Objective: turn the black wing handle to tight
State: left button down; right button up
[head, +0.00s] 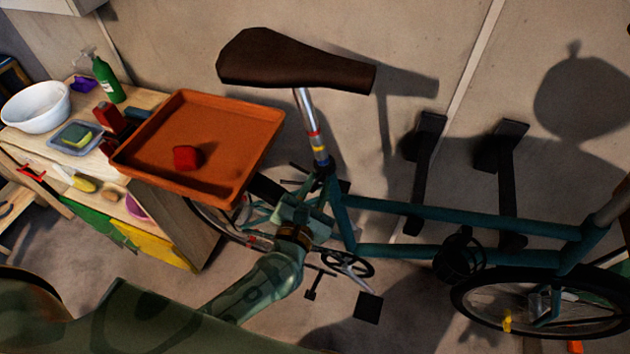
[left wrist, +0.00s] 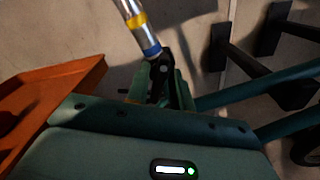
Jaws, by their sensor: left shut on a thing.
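The black wing handle (left wrist: 158,82) shows in the left wrist view, just below the blue band at the foot of the silver seat post (left wrist: 141,28). My left gripper (left wrist: 160,95) is shut on it, with a green finger on each side. In the head view my left gripper (head: 312,193) reaches from below to the top of the teal bicycle frame (head: 400,208), under the seat post (head: 308,120). The handle is too small and too covered there to make out its turn. The brown saddle (head: 290,65) sits above. My right gripper is not in view.
An orange tray (head: 235,130) with a red block (head: 187,157) stands close left of the post and my left forearm. Behind it is a wooden bench (head: 150,98) with a white bowl (head: 36,108). Black wall hooks (head: 424,165) are right of the post.

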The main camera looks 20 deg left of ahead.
pick_arm(q)
jog(key=m+p, duration=0.2)
jog(key=m, duration=0.1)
jog(key=shift+r+m, duration=0.1)
jog(key=shift+m, duration=0.2)
jog(key=m+p, duration=0.2)
jog(key=m, duration=0.1)
jog(key=shift+d+m+p, duration=0.15)
jog(key=shift+m+p, duration=0.15)
jog(key=shift+p, duration=0.05)
jog(key=shift+f+m+p, duration=0.2)
jog(key=shift+m+p, duration=0.5)
jog(key=shift+m, duration=0.75)
jog(key=shift+f+m+p, duration=0.2)
jog(key=shift+m+p, duration=0.45)
jog(key=shift+m, duration=0.8)
jog(key=c, duration=1.5)
grip_release()
